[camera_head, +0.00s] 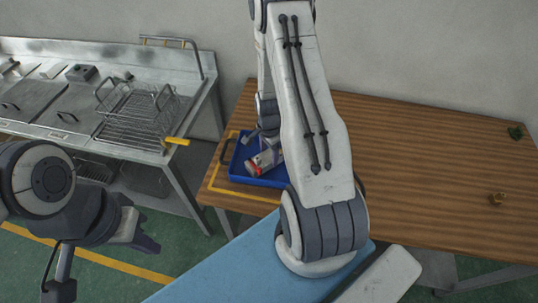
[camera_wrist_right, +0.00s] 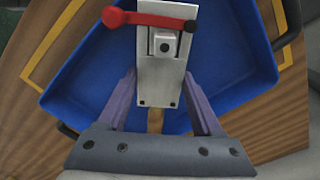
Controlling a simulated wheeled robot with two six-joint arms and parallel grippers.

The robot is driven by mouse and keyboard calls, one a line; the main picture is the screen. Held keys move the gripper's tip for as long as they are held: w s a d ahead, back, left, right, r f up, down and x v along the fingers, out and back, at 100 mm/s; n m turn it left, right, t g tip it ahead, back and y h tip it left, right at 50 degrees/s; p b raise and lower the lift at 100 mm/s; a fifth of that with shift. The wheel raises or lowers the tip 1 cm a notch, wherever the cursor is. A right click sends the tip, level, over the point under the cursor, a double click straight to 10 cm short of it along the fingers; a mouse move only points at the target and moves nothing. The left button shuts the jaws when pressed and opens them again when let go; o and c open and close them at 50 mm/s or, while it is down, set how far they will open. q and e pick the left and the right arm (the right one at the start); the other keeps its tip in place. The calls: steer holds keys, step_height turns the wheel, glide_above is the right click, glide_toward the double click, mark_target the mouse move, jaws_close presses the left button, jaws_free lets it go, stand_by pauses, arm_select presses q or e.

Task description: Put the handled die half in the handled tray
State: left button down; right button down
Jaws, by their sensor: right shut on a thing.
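The handled die half is a light metal block (camera_wrist_right: 158,78) with a red handle (camera_wrist_right: 150,19) across its far end in the right wrist view. My right gripper (camera_wrist_right: 160,106) is shut on the block, one finger along each side. The handled tray is blue (camera_wrist_right: 82,84) with dark handles and lies under the die half. In the head view the die half (camera_head: 264,161) is within the outline of the tray (camera_head: 240,157); whether it touches the floor is unclear. My right arm hides part of both. My left gripper (camera_head: 143,236) hangs at the lower left, away from the table.
The tray sits at the left end of the wooden table (camera_head: 430,150), inside a yellow outline. A steel bench (camera_head: 45,117) with a wire rack (camera_head: 140,115) stands to the left. The table's right part is mostly clear, with small objects near its edge.

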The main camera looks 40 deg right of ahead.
steer(key=shift+f, duration=0.7)
steer(key=shift+d, duration=0.1)
steer(key=shift+f, duration=0.15)
steer(key=shift+c, duration=0.2)
jaws_free()
steer(key=shift+f, duration=0.1)
